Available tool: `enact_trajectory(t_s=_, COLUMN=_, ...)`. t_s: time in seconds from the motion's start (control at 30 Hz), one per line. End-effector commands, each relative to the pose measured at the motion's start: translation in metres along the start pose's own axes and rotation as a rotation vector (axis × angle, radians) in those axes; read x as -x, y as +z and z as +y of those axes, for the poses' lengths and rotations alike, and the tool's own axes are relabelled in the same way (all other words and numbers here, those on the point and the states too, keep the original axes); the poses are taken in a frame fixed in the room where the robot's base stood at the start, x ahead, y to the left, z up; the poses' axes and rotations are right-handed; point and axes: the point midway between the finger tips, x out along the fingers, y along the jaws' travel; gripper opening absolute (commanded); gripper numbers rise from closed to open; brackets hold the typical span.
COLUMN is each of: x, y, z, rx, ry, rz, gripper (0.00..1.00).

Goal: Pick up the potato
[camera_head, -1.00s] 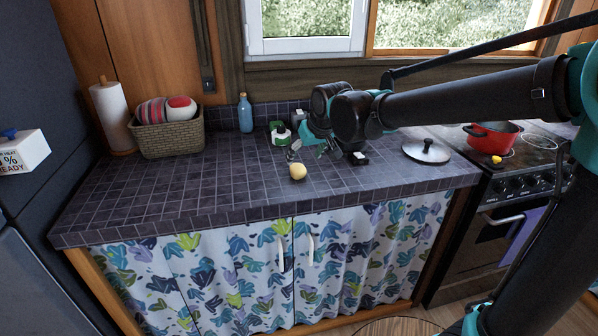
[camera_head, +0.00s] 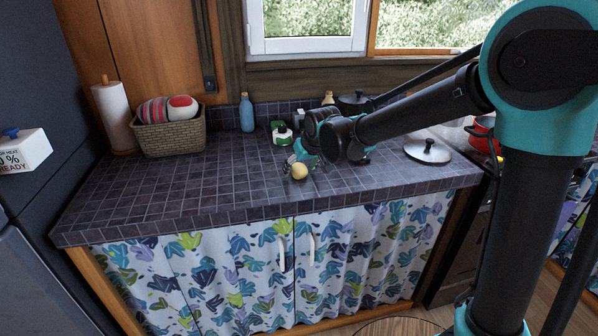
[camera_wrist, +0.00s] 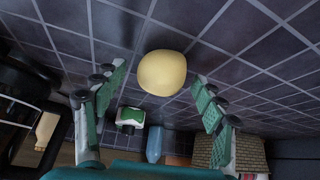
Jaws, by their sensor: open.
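The potato (camera_head: 299,171) is a small pale-yellow round thing on the dark tiled counter (camera_head: 180,195), near its front middle. My gripper (camera_head: 297,163) is right behind the potato in the head view, low over the counter. In the wrist view the potato (camera_wrist: 162,73) lies ahead and between the lines of the two green-padded fingers. My gripper (camera_wrist: 155,90) is open there, with a gap on both sides of the potato. The potato looks free, not gripped. How far the fingertips reach around it is hard to tell.
A green-and-white bottle (camera_head: 282,134) and a blue bottle (camera_head: 246,113) stand behind. A wicker basket (camera_head: 170,137) and paper roll (camera_head: 113,115) are at the left. A pan lid (camera_head: 427,151) lies at the right, near a red pot (camera_head: 482,134). The counter's left front is clear.

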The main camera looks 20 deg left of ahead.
Motion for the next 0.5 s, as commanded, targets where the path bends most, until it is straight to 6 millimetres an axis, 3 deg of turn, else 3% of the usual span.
enact_trajectory(t_s=0.13, x=0.0002, y=0.0001, z=0.0000, rx=0.000, ry=0.000, rz=0.000, gripper=0.69)
enact_trajectory(t_s=0.5, x=0.0005, y=0.0001, z=0.0000, rx=0.000, ry=0.000, rz=0.000, gripper=0.23)
